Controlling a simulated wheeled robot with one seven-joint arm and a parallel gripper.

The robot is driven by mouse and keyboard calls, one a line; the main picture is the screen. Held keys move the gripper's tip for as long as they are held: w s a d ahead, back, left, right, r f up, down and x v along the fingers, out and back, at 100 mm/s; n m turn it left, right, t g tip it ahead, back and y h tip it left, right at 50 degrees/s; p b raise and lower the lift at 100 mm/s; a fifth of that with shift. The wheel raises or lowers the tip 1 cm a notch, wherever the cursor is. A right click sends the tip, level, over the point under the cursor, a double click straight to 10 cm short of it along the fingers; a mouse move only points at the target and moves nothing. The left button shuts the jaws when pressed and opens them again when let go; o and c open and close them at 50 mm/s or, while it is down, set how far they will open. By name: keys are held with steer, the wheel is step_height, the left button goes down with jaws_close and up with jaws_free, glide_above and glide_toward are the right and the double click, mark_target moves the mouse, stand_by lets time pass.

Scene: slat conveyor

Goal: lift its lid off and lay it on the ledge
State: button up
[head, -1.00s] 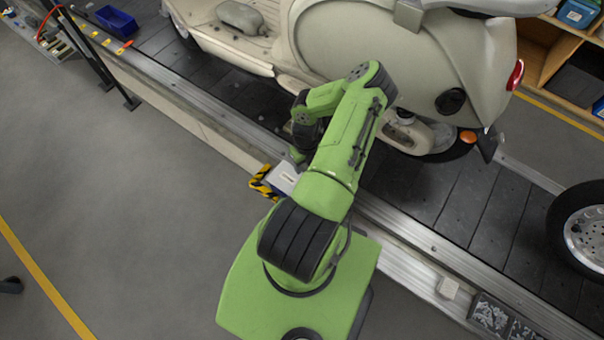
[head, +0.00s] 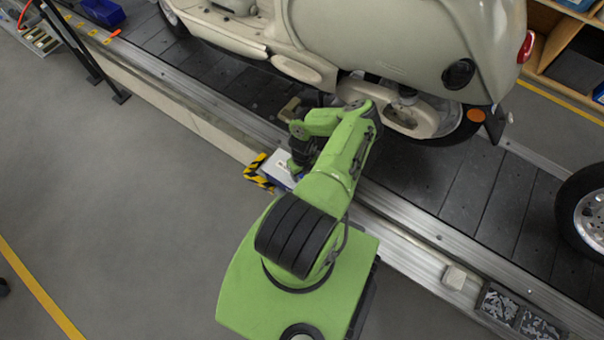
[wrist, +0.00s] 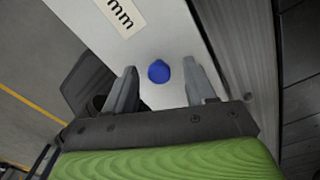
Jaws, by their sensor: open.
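A white lid (wrist: 170,30) with a round blue knob (wrist: 159,71) and a label lies below my gripper in the wrist view. My gripper (wrist: 160,67) is open, its two grey fingers on either side of the knob with gaps between. In the head view the pale box (head: 279,172) under the lid shows beside the conveyor, at the ledge (head: 410,245), partly covered by my arm. The fingertips are hidden there.
A black-and-yellow striped piece (head: 257,172) sits left of the box. A cream scooter (head: 400,45) stands on the slat conveyor (head: 440,190). Along the ledge to the right are a small white block (head: 454,276) and trays of small parts (head: 500,303).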

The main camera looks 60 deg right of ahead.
jaws_close()
step_height(320, 180, up, 10)
steer(key=p, duration=0.4)
